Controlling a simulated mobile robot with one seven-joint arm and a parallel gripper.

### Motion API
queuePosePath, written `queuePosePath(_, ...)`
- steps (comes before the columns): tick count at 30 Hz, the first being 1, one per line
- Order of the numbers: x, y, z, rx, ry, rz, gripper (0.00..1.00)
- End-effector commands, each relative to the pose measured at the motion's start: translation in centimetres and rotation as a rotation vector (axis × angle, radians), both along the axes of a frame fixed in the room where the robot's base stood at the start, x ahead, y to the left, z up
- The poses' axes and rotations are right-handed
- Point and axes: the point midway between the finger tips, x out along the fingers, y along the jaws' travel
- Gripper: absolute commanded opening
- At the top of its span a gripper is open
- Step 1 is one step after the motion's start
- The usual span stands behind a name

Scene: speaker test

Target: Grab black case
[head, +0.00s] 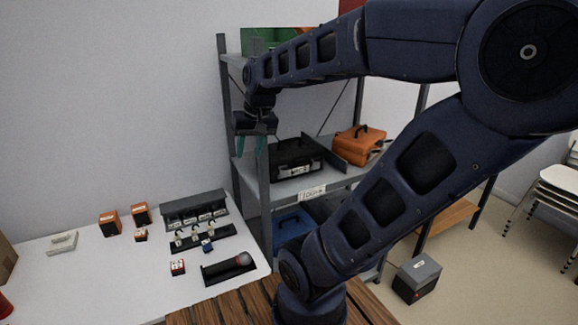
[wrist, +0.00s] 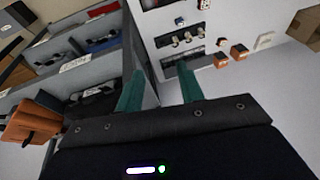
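The black case (head: 297,160) stands upright on the middle shelf of the grey rack, with its handle on top and a white label on its front. In the wrist view a dark shape that looks like the black case (wrist: 92,107) lies left of the fingers, partly hidden by my gripper body. My gripper (head: 251,150) points down with its teal fingers spread and nothing between them. It is at the rack's left upright, left of the case and apart from it in the picture. The open fingers also show in the wrist view (wrist: 160,78).
An orange case (head: 360,144) stands right of the black case on the same shelf. A blue case (head: 291,222) is on the shelf below. The rack's left upright (head: 264,205) and top shelf (head: 300,74) are close obstacles. A white table (head: 110,275) holds small boxes and parts.

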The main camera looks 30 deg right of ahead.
Motion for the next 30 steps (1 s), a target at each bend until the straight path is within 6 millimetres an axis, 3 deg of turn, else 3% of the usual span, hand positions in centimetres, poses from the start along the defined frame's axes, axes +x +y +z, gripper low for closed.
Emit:
queuePosePath(12,6.9,5.7,-1.6,0.172,0.272,-0.082,0.38)
queuePosePath(30,14.8,8.8,-7.5,0.256,0.589,-0.355,0.38)
